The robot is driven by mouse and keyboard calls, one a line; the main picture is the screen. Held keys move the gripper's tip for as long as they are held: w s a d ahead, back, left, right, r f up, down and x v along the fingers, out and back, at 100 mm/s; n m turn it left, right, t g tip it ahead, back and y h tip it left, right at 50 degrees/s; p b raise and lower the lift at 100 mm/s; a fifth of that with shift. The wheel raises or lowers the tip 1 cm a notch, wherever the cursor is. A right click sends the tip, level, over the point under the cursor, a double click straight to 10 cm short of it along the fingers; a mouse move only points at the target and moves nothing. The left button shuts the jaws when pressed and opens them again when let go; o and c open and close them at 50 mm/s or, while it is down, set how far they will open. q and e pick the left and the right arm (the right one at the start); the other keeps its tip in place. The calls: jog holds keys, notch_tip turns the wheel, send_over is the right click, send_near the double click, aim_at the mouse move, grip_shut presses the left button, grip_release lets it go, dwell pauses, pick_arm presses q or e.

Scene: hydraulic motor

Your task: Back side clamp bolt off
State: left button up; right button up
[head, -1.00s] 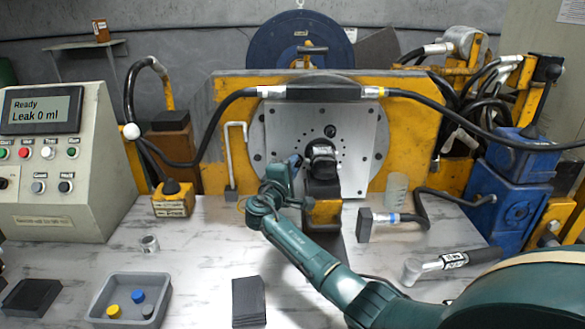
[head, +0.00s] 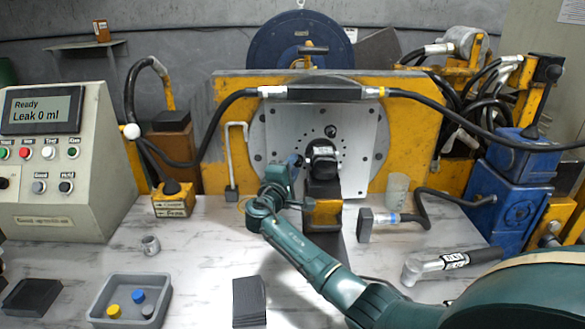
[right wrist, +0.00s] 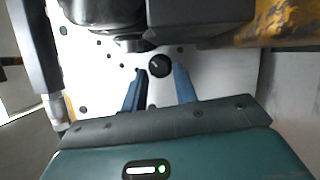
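My right gripper (head: 294,161) is at the left side of the black motor (head: 322,165), in front of the grey round-holed plate (head: 352,125). In the right wrist view my right gripper (right wrist: 160,70) has its two blue fingers apart. A black round bolt head (right wrist: 159,66) shows between the fingertips, with a gap visible on each side. I cannot tell how deep it sits between them. In the head view this bolt cannot be made out behind the gripper and motor. My left gripper is not in view.
A grey tray (head: 99,304) with blue, yellow and dark caps stands at the front left. A torque wrench (head: 450,262) lies at the right. A black hose (head: 225,105) arches over the plate. A hose end block (head: 364,225) and clear cup (head: 397,190) stand right of the motor.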

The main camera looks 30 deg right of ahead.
jog(key=v, duration=1.3)
jog(key=shift+p, duration=0.4)
jog(key=shift+w, duration=0.1)
